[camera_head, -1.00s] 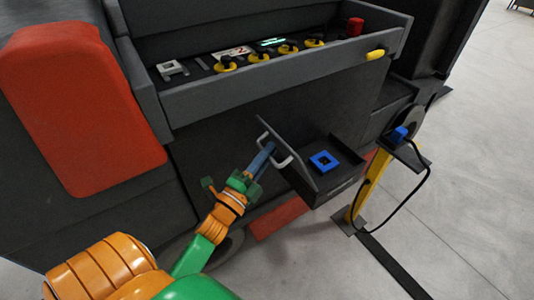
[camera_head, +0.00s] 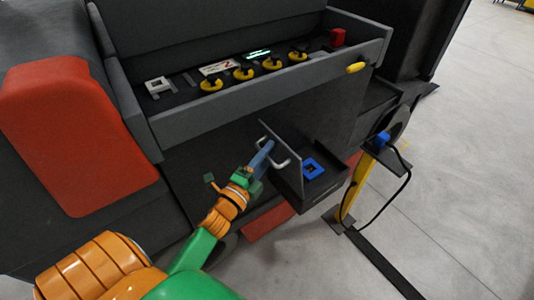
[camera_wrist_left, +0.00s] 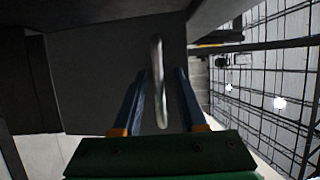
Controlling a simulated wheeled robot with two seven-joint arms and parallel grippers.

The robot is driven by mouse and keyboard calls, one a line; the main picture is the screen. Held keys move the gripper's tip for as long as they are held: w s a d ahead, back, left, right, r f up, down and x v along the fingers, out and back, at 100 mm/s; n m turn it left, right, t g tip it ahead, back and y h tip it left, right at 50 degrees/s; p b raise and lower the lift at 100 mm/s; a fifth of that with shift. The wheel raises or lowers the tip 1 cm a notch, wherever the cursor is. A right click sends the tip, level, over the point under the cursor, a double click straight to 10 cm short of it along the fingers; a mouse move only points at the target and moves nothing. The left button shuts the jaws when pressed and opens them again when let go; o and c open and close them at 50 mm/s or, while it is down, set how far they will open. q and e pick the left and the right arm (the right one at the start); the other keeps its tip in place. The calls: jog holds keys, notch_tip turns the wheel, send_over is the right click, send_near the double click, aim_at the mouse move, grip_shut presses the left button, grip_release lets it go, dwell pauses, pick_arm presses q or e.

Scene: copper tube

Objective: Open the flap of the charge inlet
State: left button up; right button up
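The flap (camera_head: 285,150) is a thin dark panel standing away from the dark charge inlet box (camera_head: 326,186), so the blue square socket (camera_head: 312,168) inside shows. A metal bar handle (camera_head: 283,163) sits on the flap's left face; it also shows in the left wrist view (camera_wrist_left: 158,75). My left gripper (camera_head: 268,147) is at this handle. In the left wrist view its two blue fingers (camera_wrist_left: 160,85) stand on either side of the bar, with a gap visible on both sides. My right gripper is not in view.
A grey tray (camera_head: 250,90) with yellow-based knobs and a red block runs above the inlet. To the right, a yellow post (camera_head: 356,186) carries a blue plug (camera_head: 383,138) with a black cable. Open concrete floor (camera_head: 460,180) lies to the right.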

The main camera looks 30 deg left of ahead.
pick_arm(q)
jog(key=s+b, duration=0.1)
jog(key=s, duration=0.5)
jog(key=shift+s+f, duration=0.35)
jog(key=s+f+b, duration=0.1)
jog(key=s, duration=0.7)
jog(key=shift+s+f, duration=0.2)
jog(key=shift+f, duration=0.1)
jog(key=shift+d, duration=0.1)
